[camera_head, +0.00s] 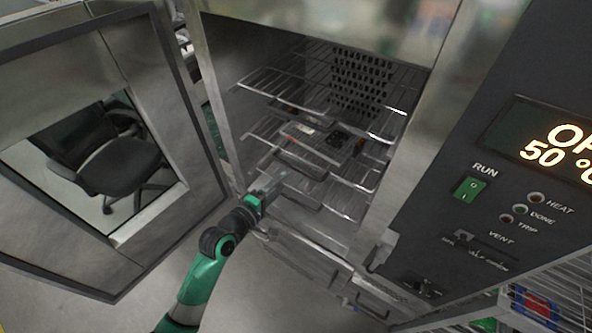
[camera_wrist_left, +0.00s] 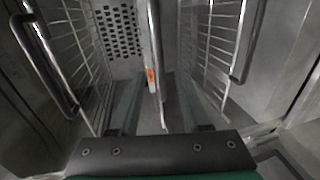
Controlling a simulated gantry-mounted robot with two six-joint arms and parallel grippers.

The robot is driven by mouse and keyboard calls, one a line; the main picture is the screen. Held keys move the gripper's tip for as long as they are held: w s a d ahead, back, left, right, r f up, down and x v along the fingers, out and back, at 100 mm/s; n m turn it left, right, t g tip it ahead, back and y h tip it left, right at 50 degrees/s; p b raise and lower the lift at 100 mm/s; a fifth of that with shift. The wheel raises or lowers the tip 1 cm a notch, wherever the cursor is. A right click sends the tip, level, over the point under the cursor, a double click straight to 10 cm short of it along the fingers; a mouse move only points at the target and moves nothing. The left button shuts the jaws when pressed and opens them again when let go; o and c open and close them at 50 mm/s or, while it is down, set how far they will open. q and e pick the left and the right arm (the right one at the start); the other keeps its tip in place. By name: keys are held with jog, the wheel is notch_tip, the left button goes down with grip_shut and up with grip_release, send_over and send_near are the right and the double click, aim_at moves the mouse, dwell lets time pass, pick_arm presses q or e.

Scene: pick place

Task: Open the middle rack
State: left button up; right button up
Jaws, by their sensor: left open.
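The middle rack (camera_head: 352,180) is a wire shelf inside the open steel oven, between an upper and a lower rack. In the left wrist view, a rack edge (camera_wrist_left: 155,50) with a small orange mark runs up the picture between my fingers. My left gripper (camera_head: 275,180) is at the oven mouth, near the front of the middle rack. In the left wrist view its two fingers (camera_wrist_left: 157,85) are apart, one on each side of that rack edge. I cannot tell whether they touch it. My right gripper is not in view.
The upper rack (camera_head: 390,135) sits above. The oven door (camera_head: 190,130) stands open at the left, with a chair showing through its window. A control panel (camera_head: 500,180) is at the right. In the left wrist view, curved handles flank the fingers, left (camera_wrist_left: 45,65) and right (camera_wrist_left: 250,40).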

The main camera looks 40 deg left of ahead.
aim_at(296, 167)
pick_arm(q)
jog(key=b+x, duration=0.2)
jog(key=x, duration=0.7)
jog(key=shift+w, duration=0.1)
grip_shut()
dwell(1.0)
